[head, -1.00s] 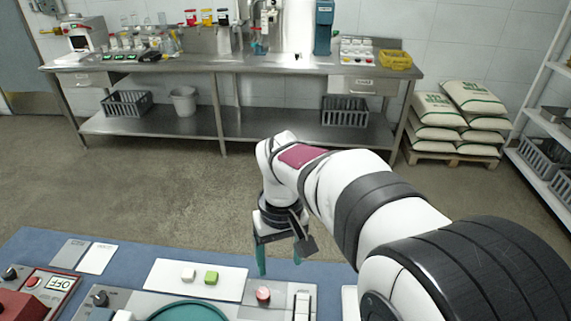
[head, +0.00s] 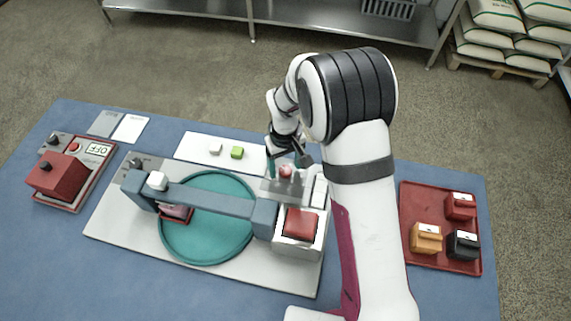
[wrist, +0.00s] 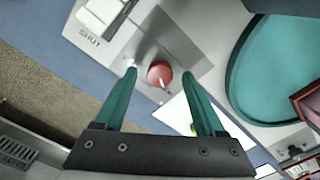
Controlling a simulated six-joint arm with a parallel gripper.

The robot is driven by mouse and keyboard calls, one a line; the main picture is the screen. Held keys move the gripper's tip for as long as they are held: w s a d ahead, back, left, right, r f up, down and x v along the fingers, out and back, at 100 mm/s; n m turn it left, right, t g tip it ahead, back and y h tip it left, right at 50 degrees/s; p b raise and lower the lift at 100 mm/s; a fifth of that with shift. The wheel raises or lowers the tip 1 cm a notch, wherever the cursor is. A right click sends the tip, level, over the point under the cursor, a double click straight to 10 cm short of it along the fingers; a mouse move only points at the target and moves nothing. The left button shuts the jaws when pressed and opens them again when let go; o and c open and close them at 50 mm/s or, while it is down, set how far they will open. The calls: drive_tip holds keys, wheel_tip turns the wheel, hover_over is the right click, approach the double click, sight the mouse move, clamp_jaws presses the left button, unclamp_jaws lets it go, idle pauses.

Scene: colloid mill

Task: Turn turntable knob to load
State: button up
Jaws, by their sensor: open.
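The teal round turntable (head: 205,245) sits on a light base plate under a blue-grey crossbar. A red knob (head: 285,171) stands on a grey block at the base's back right. In the wrist view the red knob (wrist: 160,73) has a white pointer line, pointing down in the picture. My gripper (head: 284,163) is open over that knob. In the wrist view, the teal fingertips of my gripper (wrist: 159,76) appear on either side of the knob, with gaps; contact is not visible. A black knob (head: 135,163) sits at the base's back left. No "load" marking is readable.
A white switch (wrist: 103,10) marked SHUT is near the red knob. A red block (head: 300,223) is in front of it. A white plate (head: 190,150) with white and green cubes lies behind. A red tray (head: 420,200) with several blocks stands right. A red-lidded OFF box (head: 58,175) stands left.

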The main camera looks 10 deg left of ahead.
drive_tip(key=shift+f, duration=0.25)
drive_tip(key=shift+c, duration=0.4)
clamp_jaws()
drive_tip(key=m, duration=0.5)
drive_tip(key=shift+m, duration=0.4)
drive_tip(key=m, duration=0.5)
drive_tip(key=shift+m, duration=0.6)
